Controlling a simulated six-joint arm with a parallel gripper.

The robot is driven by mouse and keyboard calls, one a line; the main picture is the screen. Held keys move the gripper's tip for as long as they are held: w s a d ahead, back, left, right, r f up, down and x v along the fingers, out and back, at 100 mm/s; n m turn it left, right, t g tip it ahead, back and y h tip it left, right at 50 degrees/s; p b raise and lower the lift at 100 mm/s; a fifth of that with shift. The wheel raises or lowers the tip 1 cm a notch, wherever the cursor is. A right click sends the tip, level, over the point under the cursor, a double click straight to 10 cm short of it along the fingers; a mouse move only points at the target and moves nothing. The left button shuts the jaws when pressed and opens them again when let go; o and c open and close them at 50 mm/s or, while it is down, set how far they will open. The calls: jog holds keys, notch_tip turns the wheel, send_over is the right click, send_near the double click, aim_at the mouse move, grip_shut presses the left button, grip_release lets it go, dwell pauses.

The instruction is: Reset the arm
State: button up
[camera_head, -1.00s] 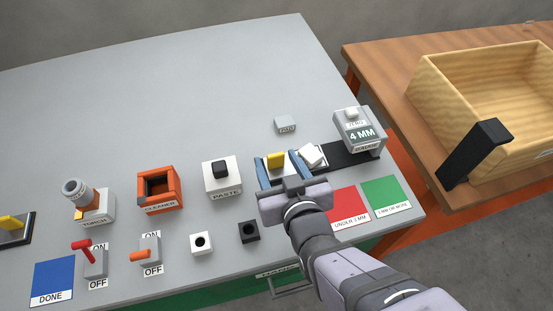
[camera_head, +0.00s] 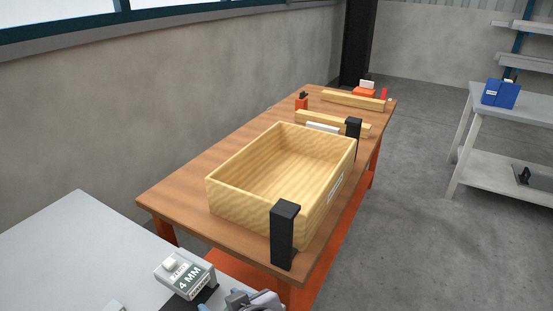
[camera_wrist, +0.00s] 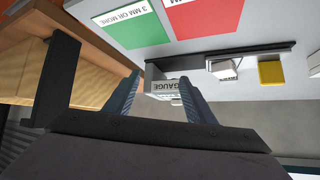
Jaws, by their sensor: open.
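My gripper (camera_wrist: 161,98) shows in the wrist view with its two blue-grey fingers spread apart and nothing between their tips. The grey gauge (camera_wrist: 165,86) appears beyond and between the fingers; I see no contact. In the head view only the top of my gripper (camera_head: 252,302) shows at the bottom edge, just right of the gauge (camera_head: 185,274), which reads 4 MM. The rest of my arm is cut off there.
The green mat (camera_wrist: 130,20) and red mat (camera_wrist: 205,12) lie on the panel. A white piece (camera_wrist: 224,68) and a yellow block (camera_wrist: 271,72) sit by the dark strip. A wooden box (camera_head: 240,205) with a black post (camera_head: 284,235) stands on the brown table (camera_head: 180,195).

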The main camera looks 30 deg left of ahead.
jog(key=w+d+f+m+h, duration=0.2)
jog(key=w+d+f, duration=0.15)
jog(key=d, duration=0.45)
jog(key=w+d+f+m+h+b, duration=0.15)
jog(key=w+d, duration=0.25)
jog(key=d, duration=0.4)
jog(key=w+d+f+m+h, duration=0.3)
jog(key=w+d, duration=0.1)
jog(key=d, duration=0.4)
jog(key=s+d+f+m+g+h+b, duration=0.1)
jog(key=s+d+f+m+g, duration=0.2)
jog(key=d, duration=0.7)
jog(key=s+d+f+m+g+h, duration=0.1)
jog(key=s+d+m+h, duration=0.2)
jog(key=d, duration=0.7)
notch_tip(320, 180, up, 17)
jog(key=s+y+p, duration=0.1)
jog(key=p, duration=1.5)
jog(key=shift+s+d+f, duration=0.15)
jog(key=shift+s+f, duration=0.05)
jog(key=shift+s, duration=0.05)
